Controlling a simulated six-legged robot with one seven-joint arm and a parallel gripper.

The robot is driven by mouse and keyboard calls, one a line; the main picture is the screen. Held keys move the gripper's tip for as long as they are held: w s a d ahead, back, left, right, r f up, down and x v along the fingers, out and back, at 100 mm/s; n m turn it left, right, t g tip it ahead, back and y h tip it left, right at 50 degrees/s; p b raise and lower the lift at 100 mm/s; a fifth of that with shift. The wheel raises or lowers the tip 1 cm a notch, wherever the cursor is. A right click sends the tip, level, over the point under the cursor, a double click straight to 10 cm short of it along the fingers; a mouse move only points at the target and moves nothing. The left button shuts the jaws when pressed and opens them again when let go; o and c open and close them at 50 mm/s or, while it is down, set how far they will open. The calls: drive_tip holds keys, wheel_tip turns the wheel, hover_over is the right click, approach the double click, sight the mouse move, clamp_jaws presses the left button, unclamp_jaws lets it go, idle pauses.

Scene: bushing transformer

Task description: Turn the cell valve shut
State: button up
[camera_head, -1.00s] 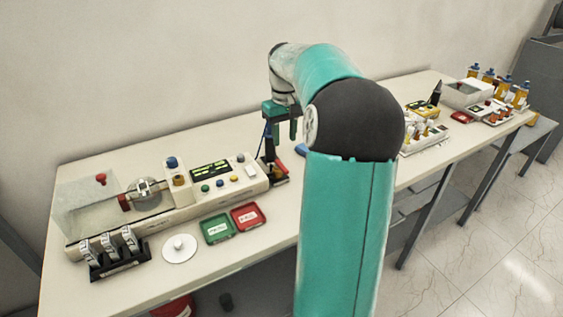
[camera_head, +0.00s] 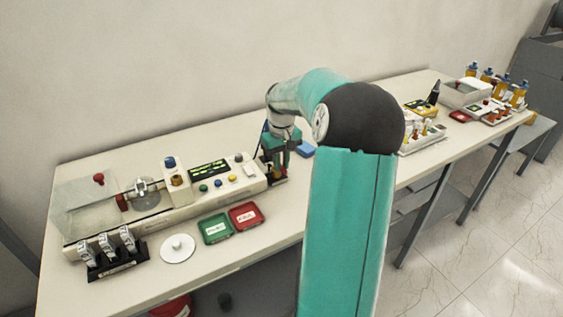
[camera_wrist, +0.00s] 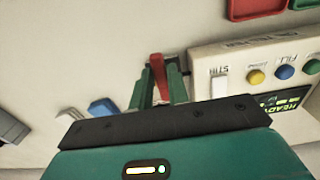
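A red lever (camera_wrist: 157,72), which looks like a valve handle, stands at the end of the white instrument in the wrist view. My gripper (camera_wrist: 158,88) has its two green fingers apart, one on each side of this lever. The lever lies close to the right finger; whether they touch is unclear. In the head view my gripper (camera_head: 276,168) points down at the right end of the white instrument (camera_head: 215,195). There my gripper mostly hides the lever and its dark base.
Buttons and a lit display (camera_head: 209,169) sit just left of my gripper. A green tray (camera_head: 216,229) and a red tray (camera_head: 246,216) lie in front of the instrument. A blue object (camera_head: 305,149) lies just right of my gripper.

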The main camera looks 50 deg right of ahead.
clamp_jaws()
drive_tip(key=shift+d+n, duration=0.1)
drive_tip(key=shift+n, duration=0.2)
drive_tip(key=d+n, duration=0.1)
drive_tip(key=n, duration=0.5)
drive_tip(key=d+n, duration=0.1)
drive_tip(key=n, duration=0.1)
drive_tip(key=shift+w+d+n, duration=0.15)
drive_tip(key=shift+d+n, duration=0.2)
drive_tip(key=shift+n, duration=0.05)
drive_tip(key=shift+w+d+n, duration=0.3)
drive_tip(key=shift+w+n, duration=0.05)
drive_tip(key=shift+n, duration=1.1)
drive_tip(key=shift+w+d+n, duration=0.25)
drive_tip(key=shift+w+n, duration=0.1)
drive_tip(key=shift+n, duration=1.15)
drive_tip(key=shift+w+d+n, duration=0.3)
drive_tip(key=shift+w+n, duration=0.05)
drive_tip(key=shift+n, duration=1.1)
